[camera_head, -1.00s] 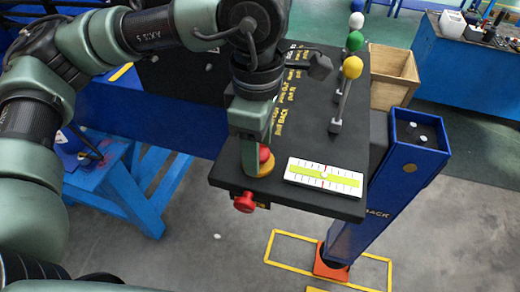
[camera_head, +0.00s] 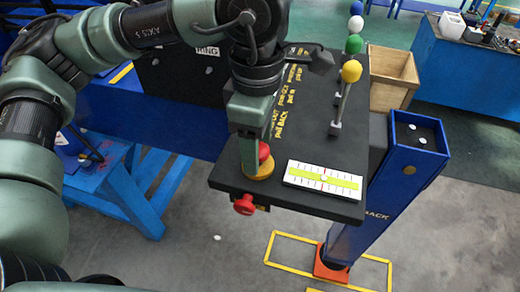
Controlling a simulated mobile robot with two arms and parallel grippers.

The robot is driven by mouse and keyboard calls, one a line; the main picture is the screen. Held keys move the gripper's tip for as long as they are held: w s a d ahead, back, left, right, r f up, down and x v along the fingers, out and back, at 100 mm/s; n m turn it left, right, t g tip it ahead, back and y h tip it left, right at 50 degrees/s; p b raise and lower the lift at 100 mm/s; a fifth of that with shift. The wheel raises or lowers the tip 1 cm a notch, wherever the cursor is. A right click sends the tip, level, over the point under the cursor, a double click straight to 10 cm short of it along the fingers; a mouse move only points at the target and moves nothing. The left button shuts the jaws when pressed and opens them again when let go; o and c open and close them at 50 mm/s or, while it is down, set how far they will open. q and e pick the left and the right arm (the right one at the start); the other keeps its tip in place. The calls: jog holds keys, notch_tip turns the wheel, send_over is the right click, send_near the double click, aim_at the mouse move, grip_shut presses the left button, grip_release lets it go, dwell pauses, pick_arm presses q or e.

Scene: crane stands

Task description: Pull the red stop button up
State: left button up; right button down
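The red stop button (camera_head: 264,151) sits on a round yellow base (camera_head: 262,171) near the front left corner of the dark control box top (camera_head: 322,204). My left gripper (camera_head: 249,152) points down at the button's left side, and its finger hides part of the button and base. I see the fingers nearly edge-on, so the gap between them and any hold on the button cannot be made out. A second red knob (camera_head: 244,204) sticks out from the box's front face, below the button. My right gripper is not in view.
A white and green level gauge (camera_head: 323,179) lies right of the button. Levers with yellow (camera_head: 351,70), green (camera_head: 353,44), white and blue knobs stand farther back. A blue post (camera_head: 398,180) rises beside the box, and a wooden crate (camera_head: 392,78) stands behind.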

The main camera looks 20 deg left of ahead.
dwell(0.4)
pick_arm(q)
jog(key=shift+r+p, duration=1.6)
jog(key=shift+r, duration=1.9)
